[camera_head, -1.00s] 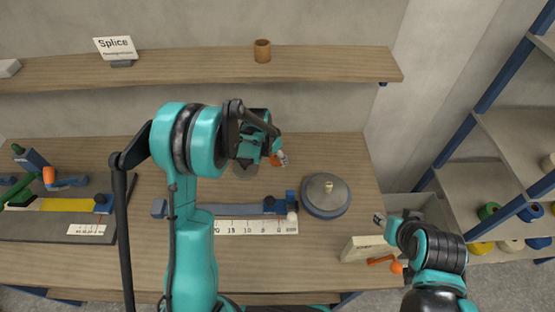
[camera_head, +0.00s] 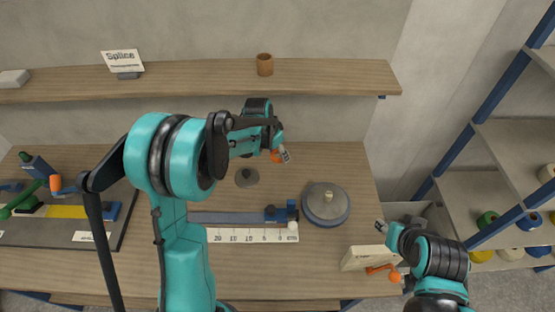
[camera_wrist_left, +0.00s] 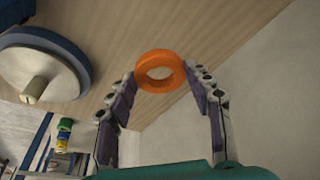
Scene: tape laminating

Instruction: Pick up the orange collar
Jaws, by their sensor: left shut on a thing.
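The orange collar (camera_wrist_left: 143,82) is a ring held between the two fingertips of my left gripper (camera_wrist_left: 163,76) in the left wrist view. In the head view, a bit of the collar (camera_head: 276,156) shows at the tip of my left gripper (camera_head: 281,154), over the back of the bench. The arm and fingers hide most of it there. My right gripper (camera_head: 381,224) is over the right side of the bench, apart from the collar. Its fingers are too small to read.
A small dark grey disc (camera_head: 247,178) lies on the bench (camera_head: 330,275). A large grey round plate with a post (camera_head: 326,204) stands right of the ruler (camera_head: 250,236). A cream box (camera_head: 367,257) is at front right. A shelf (camera_head: 200,83) runs along the wall behind.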

